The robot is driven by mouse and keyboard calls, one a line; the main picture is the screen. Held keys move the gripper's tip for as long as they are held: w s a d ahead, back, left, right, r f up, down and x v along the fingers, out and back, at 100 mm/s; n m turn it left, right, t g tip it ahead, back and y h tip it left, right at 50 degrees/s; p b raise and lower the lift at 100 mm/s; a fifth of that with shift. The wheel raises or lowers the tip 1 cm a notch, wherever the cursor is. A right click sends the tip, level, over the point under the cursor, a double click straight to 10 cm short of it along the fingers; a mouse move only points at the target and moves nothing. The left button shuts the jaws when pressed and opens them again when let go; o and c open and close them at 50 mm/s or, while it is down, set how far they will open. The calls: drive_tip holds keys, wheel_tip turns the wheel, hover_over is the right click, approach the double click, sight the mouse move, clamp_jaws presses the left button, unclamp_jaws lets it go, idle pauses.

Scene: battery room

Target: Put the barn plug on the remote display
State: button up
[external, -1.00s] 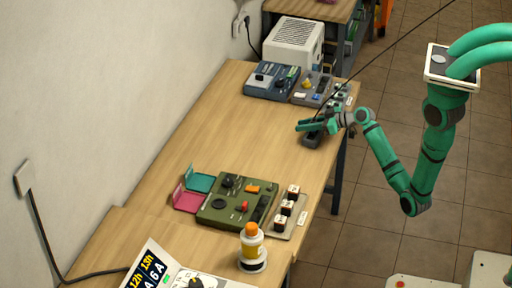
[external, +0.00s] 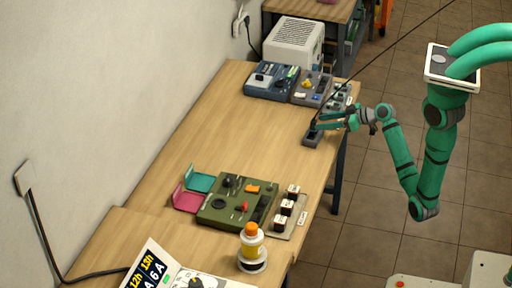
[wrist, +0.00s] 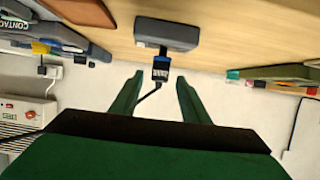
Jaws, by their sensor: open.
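A dark plug (wrist: 161,70) with a blue band, a pale label and a black cable stands at a grey block (wrist: 166,33) in the wrist view; the label is too small to read. In the external view the block (external: 312,140) lies near the table's right edge, with the plug (external: 312,125) upright on it. My gripper (external: 319,122) is open beside the plug, its fingers level and pointing left. In the wrist view my gripper (wrist: 157,84) has the plug ahead, roughly between its fingertips. I cannot tell which device is the remote display.
Blue-grey units (external: 271,80) and a white ventilated box (external: 293,42) stand at the far end. The table's middle is clear. A thin cable slants up right.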

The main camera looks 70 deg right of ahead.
drive_tip(key=v, duration=0.3)
drive_tip(key=shift+s, duration=0.1)
idle(0.5)
drive_tip(key=a+f+m, duration=0.1)
drive_tip(key=s+a+f, duration=0.1)
drive_tip(key=a+f, duration=0.1)
drive_tip(key=a+f+m+h, duration=0.1)
drive_tip(key=f, duration=0.1)
drive_tip(key=shift+s+a+m, duration=0.3)
drive_tip(key=shift+s+a, duration=0.05)
drive_tip(key=shift+a, duration=0.05)
drive_tip(key=s+a+n+t+y, duration=0.1)
drive_tip(key=s+a+n, duration=0.1)
drive_tip(key=s+a, duration=1.9)
drive_tip(key=shift+s+r+n+t, duration=0.3)
drive_tip(key=shift+s+t, duration=0.1)
drive_tip(key=shift+s, duration=0.6)
drive_tip(key=shift+a, duration=0.1)
